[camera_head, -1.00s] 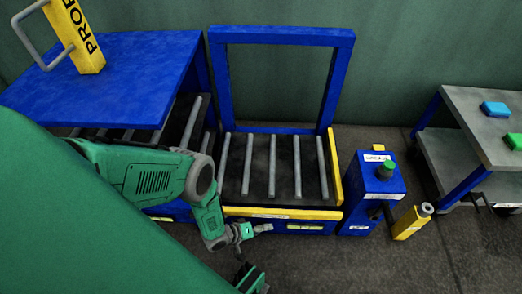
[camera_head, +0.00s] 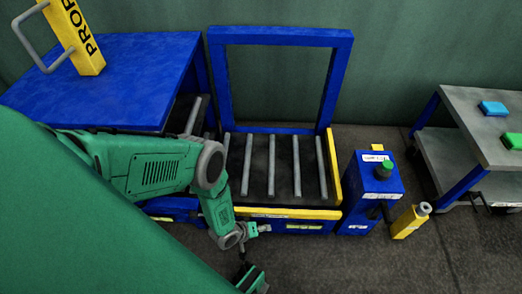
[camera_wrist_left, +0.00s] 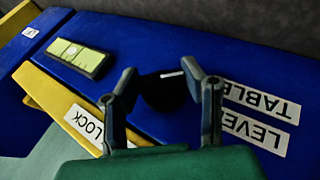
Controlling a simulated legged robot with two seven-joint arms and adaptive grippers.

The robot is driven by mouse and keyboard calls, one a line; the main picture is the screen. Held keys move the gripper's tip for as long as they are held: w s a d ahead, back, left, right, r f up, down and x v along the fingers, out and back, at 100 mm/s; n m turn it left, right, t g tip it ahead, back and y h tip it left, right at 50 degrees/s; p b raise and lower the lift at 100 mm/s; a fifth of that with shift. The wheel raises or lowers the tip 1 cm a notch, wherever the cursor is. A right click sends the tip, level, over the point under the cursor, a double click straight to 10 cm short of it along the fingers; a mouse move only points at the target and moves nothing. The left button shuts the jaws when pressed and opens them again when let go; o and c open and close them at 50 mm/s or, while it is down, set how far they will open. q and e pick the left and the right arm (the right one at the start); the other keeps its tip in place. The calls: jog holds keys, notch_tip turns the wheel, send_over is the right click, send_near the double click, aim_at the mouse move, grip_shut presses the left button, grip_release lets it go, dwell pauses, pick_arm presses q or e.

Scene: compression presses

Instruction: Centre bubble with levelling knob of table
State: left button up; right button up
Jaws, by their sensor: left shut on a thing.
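In the left wrist view a dark round knob (camera_wrist_left: 163,92) sits on the blue front of the table, beside a label reading "LEVEL TABLE" (camera_wrist_left: 258,115). My left gripper (camera_wrist_left: 187,75) has its two fingers on either side of the knob and is shut on it. A yellow-green spirit level (camera_wrist_left: 76,57) lies at the upper left, with a pale bubble in it; I cannot tell exactly how centred it is. In the head view my left gripper (camera_head: 256,229) is at the front of the roller table (camera_head: 290,214), and the level (camera_head: 305,226) shows right of it. The knob is hidden there.
A yellow strip labelled "LOCK" (camera_wrist_left: 85,115) runs below the level. A blue box with a green button (camera_head: 383,168) and a yellow post (camera_head: 411,222) stand to the right. A grey cart (camera_head: 465,120) is farther right. A green part of mine shows at the bottom edge.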

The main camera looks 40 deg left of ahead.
pick_arm(q)
jog(key=shift+a, duration=0.1)
jog(key=o, duration=1.2)
jog(key=shift+s+r, duration=0.1)
jog(key=v, duration=1.1)
jog(key=shift+s+a+r, duration=0.1)
jog(key=shift+s+r, duration=0.1)
